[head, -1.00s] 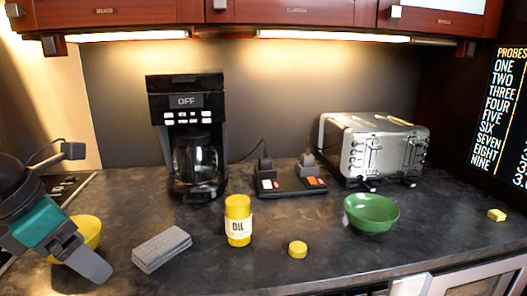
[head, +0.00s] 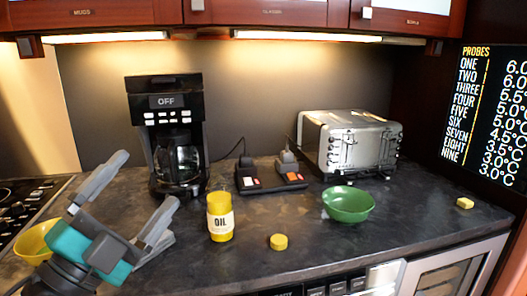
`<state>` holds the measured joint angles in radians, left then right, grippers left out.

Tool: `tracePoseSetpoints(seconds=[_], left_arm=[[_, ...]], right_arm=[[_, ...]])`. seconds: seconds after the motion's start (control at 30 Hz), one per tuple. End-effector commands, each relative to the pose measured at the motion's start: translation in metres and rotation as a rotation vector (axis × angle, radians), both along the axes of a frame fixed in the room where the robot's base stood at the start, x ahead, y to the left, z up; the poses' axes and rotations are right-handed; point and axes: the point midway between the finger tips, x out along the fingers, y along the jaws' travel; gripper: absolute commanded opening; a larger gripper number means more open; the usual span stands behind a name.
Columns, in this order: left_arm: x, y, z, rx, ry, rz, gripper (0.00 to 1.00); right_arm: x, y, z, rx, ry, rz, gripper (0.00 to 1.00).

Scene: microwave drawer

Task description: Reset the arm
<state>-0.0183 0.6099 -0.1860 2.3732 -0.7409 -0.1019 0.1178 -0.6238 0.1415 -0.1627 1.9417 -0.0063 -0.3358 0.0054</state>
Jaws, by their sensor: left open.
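My left gripper (head: 147,181) is at the lower left of the head view. Its two grey fingers point up and to the right, spread apart, with nothing between them. The grey ribbed block is mostly or wholly hidden by the gripper. My right gripper is not in view.
A black coffee maker (head: 166,130) stands at the back left, a silver toaster (head: 350,143) at the back right. Between them are switch boxes (head: 270,180). A green bowl (head: 348,204) and yellow pieces (head: 278,242) sit forward. A stove (head: 20,205) is at the left.

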Motion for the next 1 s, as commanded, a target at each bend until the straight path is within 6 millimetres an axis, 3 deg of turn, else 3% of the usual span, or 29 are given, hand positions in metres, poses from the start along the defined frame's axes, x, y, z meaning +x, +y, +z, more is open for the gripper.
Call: tracePoseSetpoints(seconds=[0.1,0.23,0.4,0.5,0.7,0.97,1.0], left_arm=[[0.015,0.036,-0.049,-0.236,0.268,0.167,0.93],[0.011,0.066,-0.123,-0.44,0.592,0.347,0.93],[-0.031,0.079,-0.225,-0.62,1.039,0.546,0.93],[-0.062,0.075,-0.266,-0.675,1.246,0.619,0.93],[-0.12,0.061,-0.316,-0.725,1.562,0.713,0.93],[-0.191,0.037,-0.349,-0.74,1.905,0.778,0.93],[-0.183,0.037,-0.352,-0.743,1.877,0.763,0.93]], right_arm=[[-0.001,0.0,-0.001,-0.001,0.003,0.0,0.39],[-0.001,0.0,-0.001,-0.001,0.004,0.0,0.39],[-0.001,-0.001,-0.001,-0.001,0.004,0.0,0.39],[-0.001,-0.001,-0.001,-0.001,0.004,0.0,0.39],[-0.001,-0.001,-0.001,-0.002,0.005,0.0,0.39],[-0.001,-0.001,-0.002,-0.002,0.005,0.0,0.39],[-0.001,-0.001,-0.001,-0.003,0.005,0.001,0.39]])
